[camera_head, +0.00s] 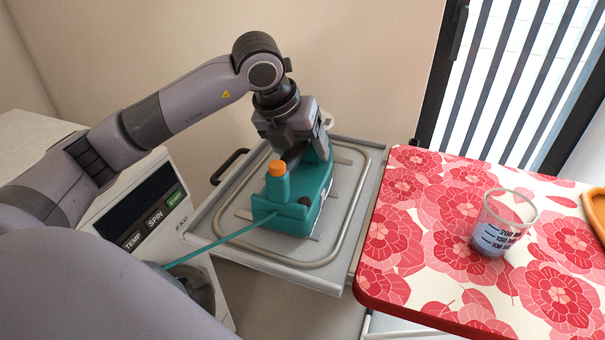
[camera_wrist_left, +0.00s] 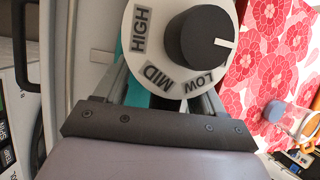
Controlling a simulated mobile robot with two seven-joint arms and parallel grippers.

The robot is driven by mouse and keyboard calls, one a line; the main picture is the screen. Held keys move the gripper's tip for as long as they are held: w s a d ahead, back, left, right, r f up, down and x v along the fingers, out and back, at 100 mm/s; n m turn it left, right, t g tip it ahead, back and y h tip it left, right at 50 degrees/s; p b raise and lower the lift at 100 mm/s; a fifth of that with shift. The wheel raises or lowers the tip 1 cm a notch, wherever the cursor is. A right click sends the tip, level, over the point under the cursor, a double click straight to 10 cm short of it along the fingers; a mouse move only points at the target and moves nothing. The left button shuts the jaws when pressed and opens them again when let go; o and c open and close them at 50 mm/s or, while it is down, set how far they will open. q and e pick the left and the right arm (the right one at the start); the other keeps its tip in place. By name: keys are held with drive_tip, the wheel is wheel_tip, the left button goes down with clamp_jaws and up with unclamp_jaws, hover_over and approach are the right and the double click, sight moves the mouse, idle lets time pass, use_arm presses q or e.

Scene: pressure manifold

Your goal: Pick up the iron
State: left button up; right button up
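The iron (camera_head: 305,197) is teal with an orange cap and a teal cord running to the left. It sits on a light grey metal platform (camera_head: 330,268). My left gripper (camera_head: 302,152) is down at the iron's upper part, pointing downward. In the left wrist view, a white dial (camera_wrist_left: 140,70) marked HIGH, MID and LOW with a black knob (camera_wrist_left: 200,45) is close under the camera. Grey fingers show apart on either side below it, with teal of the iron (camera_wrist_left: 138,95) between them. The fingertips are hidden, so their contact is unclear. My right gripper is not in view.
A white machine (camera_head: 170,235) with TEMP, SPIN and START labels stands left of the platform. A red floral table (camera_head: 400,240) at right holds a measuring beaker (camera_head: 503,222) with blue liquid and part of an orange object (camera_head: 597,208). A metal tube loop (camera_head: 362,165) surrounds the iron.

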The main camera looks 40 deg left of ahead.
use_arm(q)
clamp_jaws()
drive_tip(key=shift+w+r, duration=0.1)
drive_tip(key=shift+r, duration=0.05)
drive_tip(key=shift+r, duration=0.15)
drive_tip(key=shift+r, duration=0.85)
wheel_tip(320, 180, up, 18)
drive_tip(key=p, duration=0.3)
drive_tip(key=shift+p, duration=0.3)
idle(0.5)
